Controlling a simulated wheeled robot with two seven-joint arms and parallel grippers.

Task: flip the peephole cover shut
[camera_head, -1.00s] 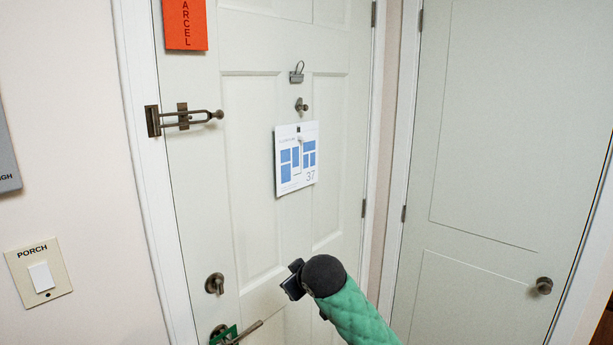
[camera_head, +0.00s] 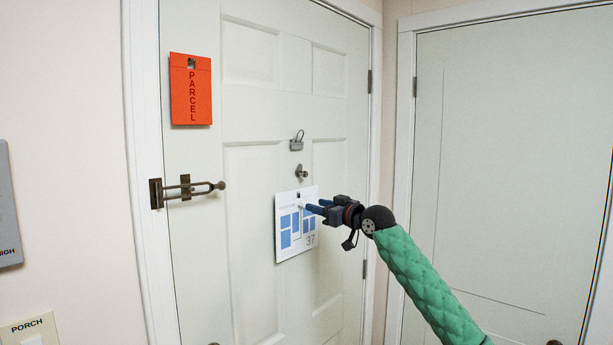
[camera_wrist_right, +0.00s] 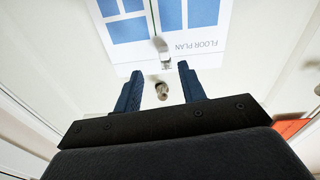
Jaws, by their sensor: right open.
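The peephole (camera_head: 301,171) is a small dull metal fitting on the white door, above the floor plan sheet (camera_head: 284,242). Its cover is too small in the head view to tell its position. My right gripper (camera_head: 312,206) is open and empty in front of the sheet's upper part, a little below the peephole. In the right wrist view, which is upside down, the open blue fingers of the gripper (camera_wrist_right: 157,80) frame a small metal fitting (camera_wrist_right: 162,91) that looks like the peephole. I cannot tell whether anything touches. My left gripper is out of view.
The sheet hangs from a small hook (camera_wrist_right: 163,60). A door guard (camera_head: 188,188) and an orange parcel tag (camera_head: 191,103) are to the left. Open air lies before the door's upper panels.

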